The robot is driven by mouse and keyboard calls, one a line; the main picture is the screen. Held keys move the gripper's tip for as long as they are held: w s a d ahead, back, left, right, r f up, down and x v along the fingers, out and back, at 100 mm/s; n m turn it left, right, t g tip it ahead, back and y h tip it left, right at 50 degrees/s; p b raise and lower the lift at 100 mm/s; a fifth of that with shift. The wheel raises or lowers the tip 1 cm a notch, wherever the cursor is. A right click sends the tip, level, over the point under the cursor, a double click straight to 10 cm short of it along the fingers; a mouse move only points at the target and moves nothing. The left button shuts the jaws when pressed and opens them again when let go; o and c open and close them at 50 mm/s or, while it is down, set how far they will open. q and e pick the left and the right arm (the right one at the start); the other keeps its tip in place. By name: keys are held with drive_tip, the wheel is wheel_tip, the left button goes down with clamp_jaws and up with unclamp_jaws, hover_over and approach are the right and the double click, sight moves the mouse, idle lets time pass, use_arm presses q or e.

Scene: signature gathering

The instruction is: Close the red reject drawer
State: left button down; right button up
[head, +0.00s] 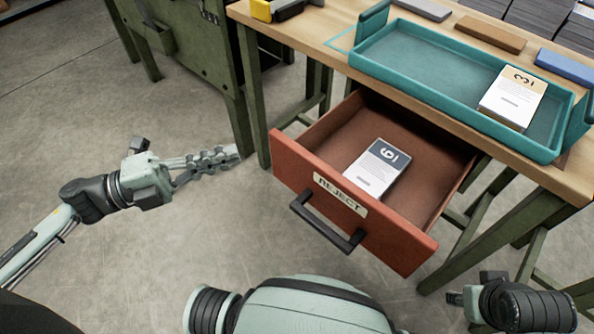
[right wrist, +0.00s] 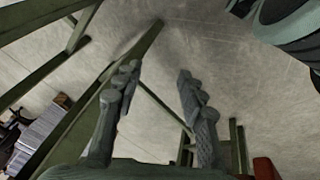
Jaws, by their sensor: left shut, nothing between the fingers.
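The red reject drawer (head: 300,165) hangs open under the workbench in the head view, pulled out toward me. Its front carries a REJECT label and a black bar handle (head: 325,228). A white and dark grey card pack (head: 365,178) lies inside. My left gripper (head: 232,155) is shut and empty, left of the drawer front and apart from it. My right gripper (right wrist: 155,75) shows in the right wrist view with its fingers apart and nothing between them. In the head view, only part of it shows at the lower right, right of the drawer front.
The wooden workbench (head: 338,50) stands over the drawer on green legs. A teal tray (head: 430,85) on it holds a tan and white pack (head: 512,98). A green cabinet (head: 205,50) stands at the upper left. The concrete floor left of the drawer is clear.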

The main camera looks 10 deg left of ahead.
use_arm(q)
drive_tip(key=s+f+m+g+h, duration=0.1)
drive_tip(key=s+m+g+h, duration=0.1)
drive_tip(key=s+m+g, duration=0.3)
approach(323, 173)
drive_tip(key=s+d, duration=0.2)
drive_tip(key=d, duration=0.2)
drive_tip(key=shift+w+d+r+n+p, duration=0.15)
drive_tip(key=shift+w+d+p, duration=0.1)
drive_tip(key=shift+w, duration=0.35)
drive_tip(key=shift+w+d+r+n+p, duration=0.1)
drive_tip(key=shift+w+d+r+n, duration=0.1)
drive_tip(key=shift+w, duration=0.4)
drive_tip(key=shift+w+d, duration=0.3)
drive_tip(key=shift+w, duration=0.15)
drive_tip(key=shift+w+f, duration=0.1)
use_arm(e)
drive_tip(key=shift+x, duration=0.8)
drive_tip(key=shift+a, duration=0.15)
